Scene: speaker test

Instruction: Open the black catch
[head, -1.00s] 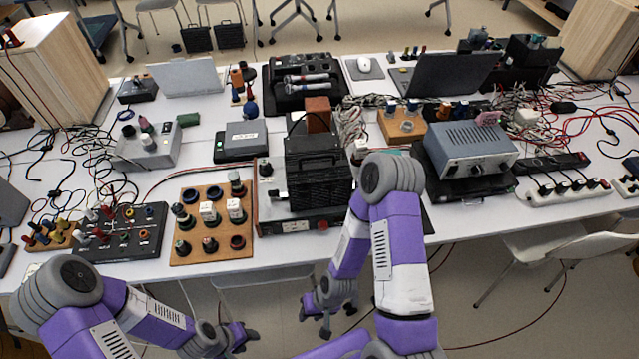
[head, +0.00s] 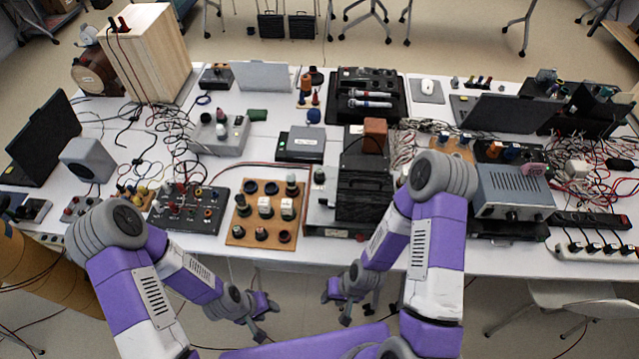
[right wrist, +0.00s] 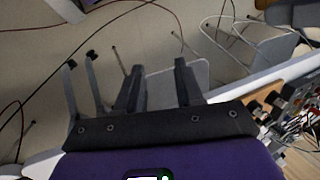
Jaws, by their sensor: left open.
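I cannot make out a black catch for certain in either view. A black ribbed box (head: 364,196) stands on a low grey unit at the table's front edge, but no catch shows clearly on it. My left gripper (head: 258,318) is open and empty, low in front of the table. My right gripper (head: 345,305) is also below the table's front edge, left of its own forearm. In the right wrist view its two dark fingers (right wrist: 158,78) stand apart with nothing between them.
The white table (head: 262,174) is crowded. A wooden board with knobs (head: 243,229), a black panel with sockets (head: 176,222) and a grey power supply (head: 513,187) stand near its front edge. Loose cables lie at both sides.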

